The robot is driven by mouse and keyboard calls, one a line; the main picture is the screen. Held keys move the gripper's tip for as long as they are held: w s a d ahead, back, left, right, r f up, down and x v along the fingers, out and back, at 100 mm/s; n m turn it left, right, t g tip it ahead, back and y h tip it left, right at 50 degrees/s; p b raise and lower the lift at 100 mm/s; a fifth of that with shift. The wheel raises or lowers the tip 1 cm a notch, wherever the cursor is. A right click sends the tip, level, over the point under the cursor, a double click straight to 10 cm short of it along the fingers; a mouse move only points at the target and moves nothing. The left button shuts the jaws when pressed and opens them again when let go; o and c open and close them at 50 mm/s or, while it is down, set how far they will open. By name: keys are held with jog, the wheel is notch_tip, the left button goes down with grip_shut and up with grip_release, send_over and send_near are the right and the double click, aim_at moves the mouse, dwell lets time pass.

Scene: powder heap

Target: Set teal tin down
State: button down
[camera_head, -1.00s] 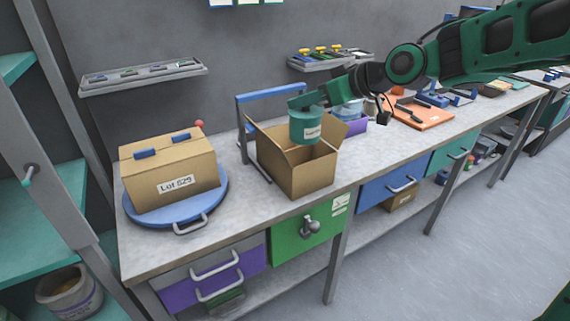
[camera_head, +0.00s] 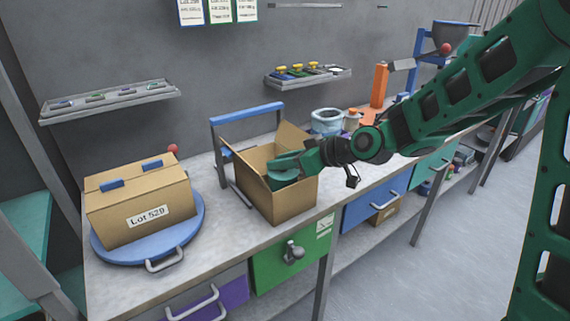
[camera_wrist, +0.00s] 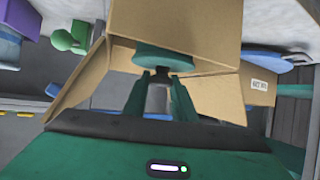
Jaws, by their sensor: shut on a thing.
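The teal tin (camera_head: 283,179) is inside the open cardboard box (camera_head: 292,206), and only its upper part shows above the front wall in the head view. My gripper (camera_head: 290,163) is shut on the tin and reaches into the box from the right. In the wrist view the tin's round teal top (camera_wrist: 163,57) is between my fingertips (camera_wrist: 160,75), with the box walls (camera_wrist: 213,90) around it. The tin's lower part is hidden, so I cannot tell if it touches the box floor.
A closed carton labelled Lot 529 (camera_head: 140,206) sits on a blue round turntable (camera_head: 185,229) to the left. A blue frame (camera_head: 216,150) stands behind the open box. Open flaps stick up around the box. A wall shelf (camera_head: 310,77) holds yellow-topped items.

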jog(key=shift+f, duration=0.25)
jog(key=shift+f, duration=0.65)
jog(key=c, duration=1.5)
grip_release()
jog(key=shift+o, duration=0.2)
jog(key=shift+r, duration=0.25)
jog(key=v, duration=1.2)
jog(key=shift+r, duration=0.4)
jog(key=shift+s, duration=0.1)
